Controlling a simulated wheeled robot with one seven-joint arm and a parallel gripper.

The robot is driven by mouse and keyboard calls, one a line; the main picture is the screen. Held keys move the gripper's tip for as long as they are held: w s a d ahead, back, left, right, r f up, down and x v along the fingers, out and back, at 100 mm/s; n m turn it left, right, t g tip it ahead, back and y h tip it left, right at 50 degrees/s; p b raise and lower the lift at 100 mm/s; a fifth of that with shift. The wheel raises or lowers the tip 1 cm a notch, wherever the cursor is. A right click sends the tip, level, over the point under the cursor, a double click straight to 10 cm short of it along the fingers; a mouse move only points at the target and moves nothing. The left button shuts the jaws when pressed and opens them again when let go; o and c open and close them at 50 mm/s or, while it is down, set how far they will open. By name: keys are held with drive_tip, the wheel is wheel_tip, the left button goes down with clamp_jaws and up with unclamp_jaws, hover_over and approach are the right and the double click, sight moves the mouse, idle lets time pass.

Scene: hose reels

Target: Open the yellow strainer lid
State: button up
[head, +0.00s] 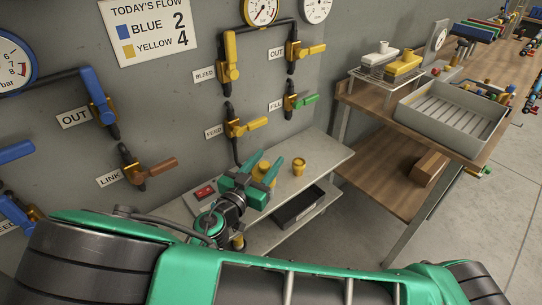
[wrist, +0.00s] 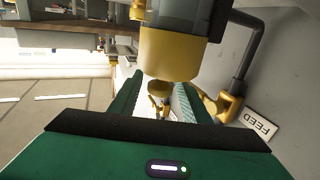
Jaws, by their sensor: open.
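My gripper (head: 265,160) has green fingers and is open over the light shelf beside the wall. A yellow round part (head: 264,175) shows between and just behind the fingers in the head view; the fingers partly cover it. In the wrist view a large yellow cylinder, apparently the strainer lid (wrist: 168,52), sits against a dark grey body at the top centre. It is close to the tips of my open gripper (wrist: 161,84). I cannot tell whether a finger touches it. A smaller yellow part (wrist: 158,95) shows farther off between the fingers.
A small yellow cap (head: 299,166) stands on the light shelf (head: 325,160). The feed valve's yellow handle (head: 250,125) and the green fill handle (head: 305,101) are on the wall above. A black bin (head: 298,207) is below. A grey tray (head: 452,118) stands on the bench at right.

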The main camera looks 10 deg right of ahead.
drive_tip(key=shift+x, duration=1.35)
drive_tip(key=shift+s, duration=0.1)
drive_tip(key=shift+c, duration=0.3)
clamp_jaws()
drive_tip(key=shift+a, duration=0.15)
